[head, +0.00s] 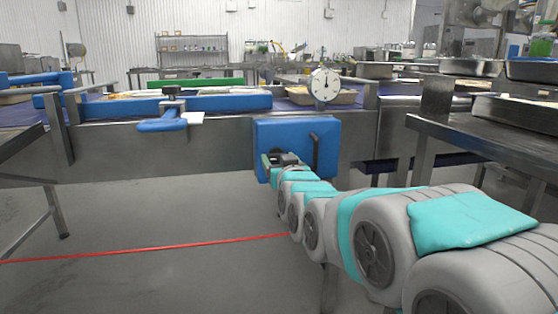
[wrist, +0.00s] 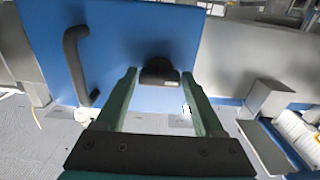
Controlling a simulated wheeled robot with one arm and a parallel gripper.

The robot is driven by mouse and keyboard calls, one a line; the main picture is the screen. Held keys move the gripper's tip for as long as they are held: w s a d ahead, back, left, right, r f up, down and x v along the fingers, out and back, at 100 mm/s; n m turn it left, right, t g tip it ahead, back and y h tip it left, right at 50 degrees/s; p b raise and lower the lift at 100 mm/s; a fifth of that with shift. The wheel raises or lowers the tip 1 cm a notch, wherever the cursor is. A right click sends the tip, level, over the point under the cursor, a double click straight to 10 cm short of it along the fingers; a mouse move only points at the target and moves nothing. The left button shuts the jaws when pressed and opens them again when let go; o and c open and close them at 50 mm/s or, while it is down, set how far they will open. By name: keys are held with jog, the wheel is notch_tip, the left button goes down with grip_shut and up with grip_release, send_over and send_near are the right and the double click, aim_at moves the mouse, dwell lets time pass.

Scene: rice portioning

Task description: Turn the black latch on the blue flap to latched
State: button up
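The blue flap (head: 297,132) hangs upright on the side of the metal conveyor in the head view. It fills much of the upper wrist view (wrist: 130,40). The small black latch (wrist: 159,73) is on the flap's face near its edge. My gripper (wrist: 160,76) has two green fingers, spread apart, with the latch showing between their tips and a gap on each side. In the head view my gripper (head: 281,161) is close to the flap's lower left part. There the latch cannot be told apart from the gripper. Whether the latch is turned is unclear.
A curved black handle (head: 315,152) stands out from the same flap, and it shows left of my fingers in the wrist view (wrist: 74,65). A blue clamp handle (head: 162,124) and a round dial (head: 325,85) are on the conveyor. A metal table (head: 490,135) stands at right.

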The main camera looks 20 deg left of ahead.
jog(key=c, duration=1)
jog(key=shift+o, duration=0.2)
jog(key=shift+m, duration=0.4)
jog(key=m, duration=0.4)
jog(key=shift+b, duration=0.35)
jog(key=m, duration=0.4)
jog(key=shift+m, duration=0.3)
jog(key=m, duration=0.4)
jog(key=shift+f, duration=0.1)
jog(key=m, duration=0.4)
jog(key=shift+m, duration=0.4)
